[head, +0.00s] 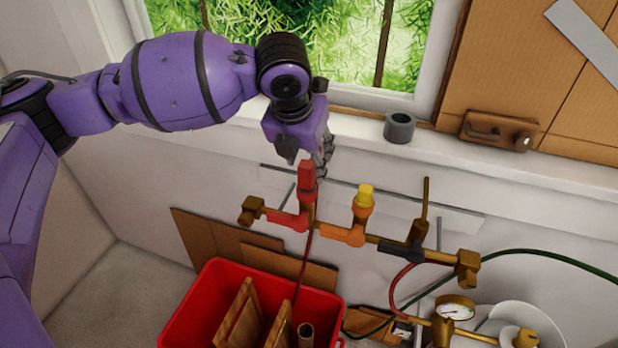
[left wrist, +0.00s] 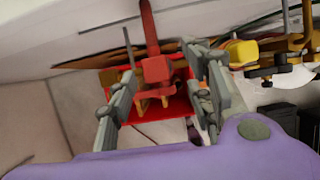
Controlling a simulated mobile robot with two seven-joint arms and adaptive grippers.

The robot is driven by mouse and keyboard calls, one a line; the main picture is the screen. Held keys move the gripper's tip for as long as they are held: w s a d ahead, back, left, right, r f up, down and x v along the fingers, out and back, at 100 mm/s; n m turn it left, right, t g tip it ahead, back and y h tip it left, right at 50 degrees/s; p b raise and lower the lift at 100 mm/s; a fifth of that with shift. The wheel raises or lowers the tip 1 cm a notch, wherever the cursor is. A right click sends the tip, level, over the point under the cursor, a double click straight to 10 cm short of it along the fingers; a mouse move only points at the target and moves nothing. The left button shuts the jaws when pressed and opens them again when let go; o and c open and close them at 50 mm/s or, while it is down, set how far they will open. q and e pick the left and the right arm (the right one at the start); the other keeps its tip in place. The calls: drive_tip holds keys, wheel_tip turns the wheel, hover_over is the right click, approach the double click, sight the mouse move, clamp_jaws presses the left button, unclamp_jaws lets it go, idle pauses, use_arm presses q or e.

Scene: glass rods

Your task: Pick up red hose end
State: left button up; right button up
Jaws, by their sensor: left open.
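A red upright end piece (head: 306,182) stands above a red fitting (head: 290,219) on the brass pipe, with a thin red hose (head: 304,262) hanging below; I take it as the red hose end. In the left wrist view, a red block (left wrist: 155,69) shows between my fingers. My left gripper (head: 322,160) points down at the top of the red piece, and its grey fingers (left wrist: 162,62) are open, one on each side of the red block. I cannot tell whether either finger touches it. My right gripper is not in view.
An orange fitting with a yellow top (head: 364,197) sits just right on the same pipe. A black valve (head: 402,248) is further right. A red crate (head: 190,317) with wooden pieces stands below. The window sill (head: 360,125) bears a grey ring (head: 399,127). A gauge (head: 455,308) is lower right.

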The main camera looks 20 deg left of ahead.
sight(305, 166)
use_arm(q)
drive_tip(key=shift+s+f, duration=0.1)
drive_tip(key=shift+f, duration=0.15)
drive_tip(key=x, duration=0.4)
drive_tip(key=shift+a+f, duration=0.25)
drive_tip(key=shift+f, duration=0.15)
drive_tip(key=shift+c, duration=0.4)
drive_tip(key=c, duration=0.8)
clamp_jaws()
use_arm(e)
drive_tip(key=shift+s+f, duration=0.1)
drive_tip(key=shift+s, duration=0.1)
